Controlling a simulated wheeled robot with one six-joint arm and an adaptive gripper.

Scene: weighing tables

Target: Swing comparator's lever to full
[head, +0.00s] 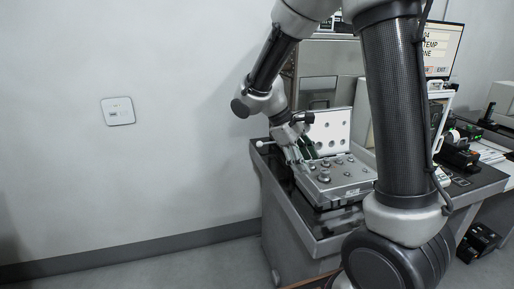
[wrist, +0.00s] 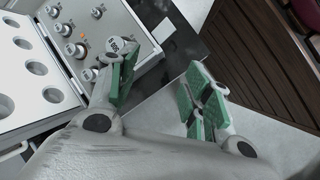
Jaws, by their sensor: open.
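The comparator (head: 318,68) seems to be the glass-fronted case at the back of the table, partly hidden by my arm. A thin rod with a pale ball end (head: 259,144) sticks out at the table's left edge; it may be the lever, but I cannot tell its setting. My gripper (head: 303,150) is low over the table's left part, beside the open weight box. In the wrist view my gripper (wrist: 165,84) has its green-padded fingers apart, with nothing between them. Its left finger overlaps the box edge in that view; I cannot tell if they touch.
The open weight box (head: 345,190) holds several knobbed weights (wrist: 75,49); its lid (head: 332,130) stands up with round holes. A screen (head: 442,48) and small dark devices (head: 459,155) are on the right. The wall (head: 150,190) is on the left, with clear floor.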

